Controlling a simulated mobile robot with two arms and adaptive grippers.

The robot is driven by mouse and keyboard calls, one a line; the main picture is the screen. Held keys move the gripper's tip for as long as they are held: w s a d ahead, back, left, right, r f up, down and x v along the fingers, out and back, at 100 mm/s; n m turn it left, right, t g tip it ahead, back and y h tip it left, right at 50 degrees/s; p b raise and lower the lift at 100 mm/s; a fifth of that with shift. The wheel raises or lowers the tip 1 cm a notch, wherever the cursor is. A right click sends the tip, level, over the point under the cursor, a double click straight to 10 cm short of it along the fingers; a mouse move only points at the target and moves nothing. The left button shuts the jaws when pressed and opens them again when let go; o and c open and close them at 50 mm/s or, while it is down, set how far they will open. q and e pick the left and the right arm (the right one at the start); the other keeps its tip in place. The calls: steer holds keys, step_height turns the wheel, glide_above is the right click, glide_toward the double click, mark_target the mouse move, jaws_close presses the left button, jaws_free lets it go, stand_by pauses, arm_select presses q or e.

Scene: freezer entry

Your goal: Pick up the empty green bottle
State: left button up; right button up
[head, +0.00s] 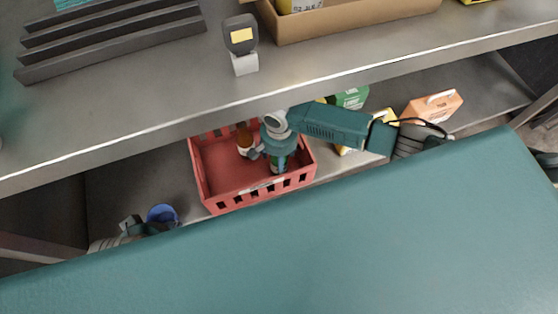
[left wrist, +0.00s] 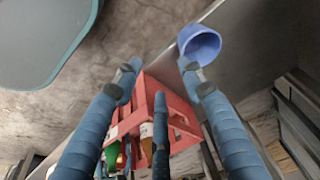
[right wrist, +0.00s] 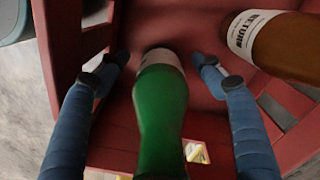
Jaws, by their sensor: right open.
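The green bottle (right wrist: 160,115) is in the red crate (head: 206,182), and in the right wrist view its pale end points away from me. My right gripper (right wrist: 160,62) is open, with its fingers on either side of the bottle and gaps showing on both sides. In the head view my right gripper (head: 268,156) reaches down into the crate and partly hides the bottle. My left gripper (head: 131,228) is low at the left, outside the crate; its fingers (left wrist: 160,75) are spread and empty in the left wrist view.
A blue cup (head: 162,214) stands left of the crate near my left gripper. Boxes, including an orange one (head: 432,108), stand right of it. A metal counter (head: 330,55) overhangs the shelf.

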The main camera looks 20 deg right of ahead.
steer(key=shift+f, duration=0.25)
steer(key=c, duration=1.2)
steer(key=shift+r, duration=0.1)
